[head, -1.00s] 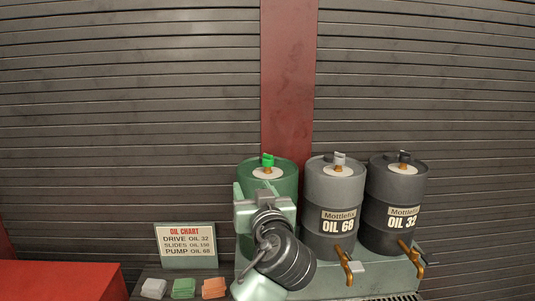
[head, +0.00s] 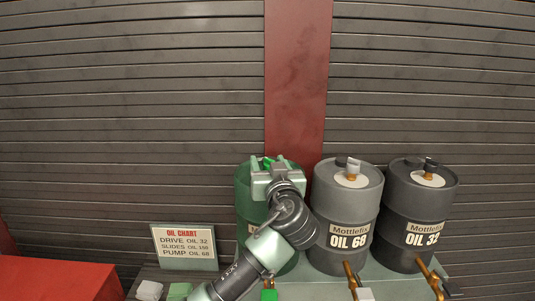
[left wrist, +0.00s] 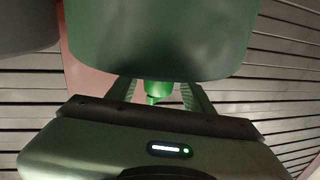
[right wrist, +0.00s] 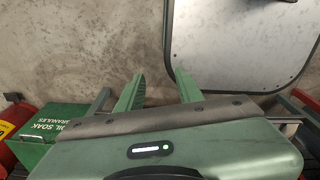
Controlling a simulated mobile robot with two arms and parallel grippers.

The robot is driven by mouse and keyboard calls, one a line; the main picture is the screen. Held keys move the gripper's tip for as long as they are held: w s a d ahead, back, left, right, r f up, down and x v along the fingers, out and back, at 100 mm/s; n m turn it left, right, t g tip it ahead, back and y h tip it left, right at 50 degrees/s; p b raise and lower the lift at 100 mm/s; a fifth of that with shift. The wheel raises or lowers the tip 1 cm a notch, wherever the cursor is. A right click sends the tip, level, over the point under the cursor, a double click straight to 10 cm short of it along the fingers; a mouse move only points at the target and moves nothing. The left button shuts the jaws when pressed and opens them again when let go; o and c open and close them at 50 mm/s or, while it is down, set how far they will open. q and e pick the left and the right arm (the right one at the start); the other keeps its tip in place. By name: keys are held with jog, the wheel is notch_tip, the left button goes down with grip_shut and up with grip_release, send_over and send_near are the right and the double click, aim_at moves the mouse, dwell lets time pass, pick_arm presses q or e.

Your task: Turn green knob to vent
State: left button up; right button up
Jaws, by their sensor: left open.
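The green drum (head: 250,190) stands at the left of a row of drums, and it fills the top of the left wrist view (left wrist: 160,40). Its green knob (head: 267,160) is on the drum's top, partly hidden by my left gripper (head: 275,164). In the left wrist view the green knob (left wrist: 157,92) shows between the two open fingers; contact cannot be made out. My right gripper (right wrist: 159,90) is open and empty in the right wrist view, away from the drums.
The grey OIL 68 drum (head: 348,205) and dark OIL 32 drum (head: 418,205) stand close on the right, with brass taps below. An oil chart sign (head: 184,246) stands left. A red surface (head: 60,280) is at lower left. A green box (right wrist: 60,135) shows in the right wrist view.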

pick_arm(q)
jog(key=shift+w+a+f, duration=0.1)
jog(key=shift+w+f, duration=0.05)
jog(key=shift+w, duration=1.1)
jog(key=c, duration=1.1)
grip_shut()
pick_arm(e)
jog(key=shift+w+d+r, duration=0.15)
jog(key=shift+w+r, duration=0.1)
jog(key=shift+w, duration=0.2)
jog(key=shift+w+d+r, duration=0.1)
jog(key=shift+w+r, duration=0.15)
jog(key=shift+w, duration=0.2)
